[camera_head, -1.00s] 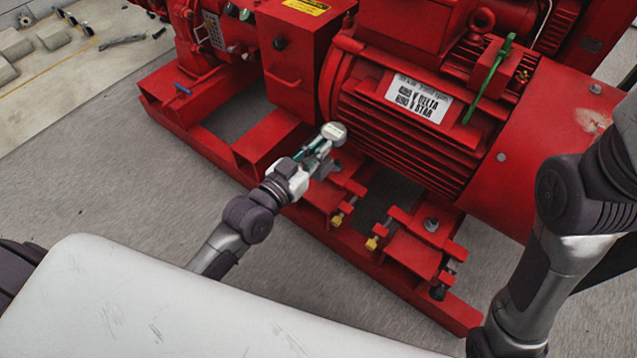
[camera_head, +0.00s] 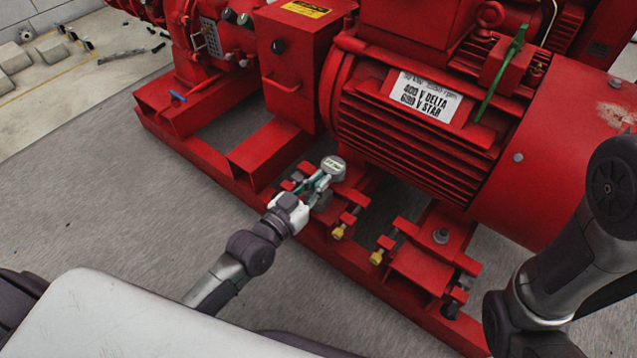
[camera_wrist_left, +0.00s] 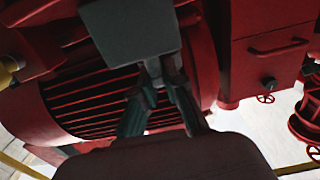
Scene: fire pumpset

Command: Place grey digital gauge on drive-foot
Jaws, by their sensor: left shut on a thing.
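The grey digital gauge (camera_head: 333,167) has a round pale face and is held at the tip of my left gripper (camera_head: 318,185). In the head view it sits just over the red motor foot at the left end of the motor, the drive-foot (camera_head: 350,188). I cannot tell whether the gauge touches the foot. In the left wrist view, my left gripper's fingers (camera_wrist_left: 160,105) close around a grey block-like part of the gauge (camera_wrist_left: 130,30), which blocks the view beyond. My right gripper is out of view; only my right arm shows at the right.
The red motor (camera_head: 420,120) with its rating label fills the middle. A second red foot (camera_head: 425,262) with yellow-tipped bolts lies to the right along the red base frame (camera_head: 215,160). A red box (camera_head: 295,75) stands left of the motor.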

